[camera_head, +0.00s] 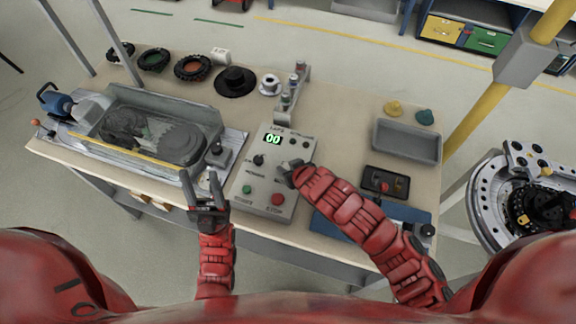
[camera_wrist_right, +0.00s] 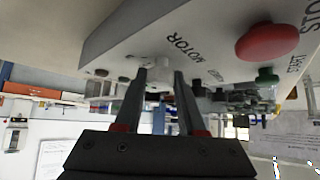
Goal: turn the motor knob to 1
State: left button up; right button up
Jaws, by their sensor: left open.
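The grey control box (camera_head: 270,178) stands on the table in the head view, with a green "00" display. A black knob (camera_head: 258,160) is on its left part. My right gripper (camera_head: 290,168) is at the right part of the panel and covers what lies under it. In the right wrist view, a pale knob-like piece (camera_wrist_right: 159,76) near the word MOTOR lies between the right fingertips. Whether they press on it I cannot tell. My left gripper (camera_head: 208,190) is open and empty, left of the box's front. The knob's setting is not readable.
A red button (camera_head: 278,198) and a green button (camera_head: 247,189) sit on the box's front part. A machine with a clear cover (camera_head: 160,127) is to the left. A signal tower (camera_head: 292,88) stands behind the box. A grey tray (camera_head: 406,142) is on the right.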

grip_shut()
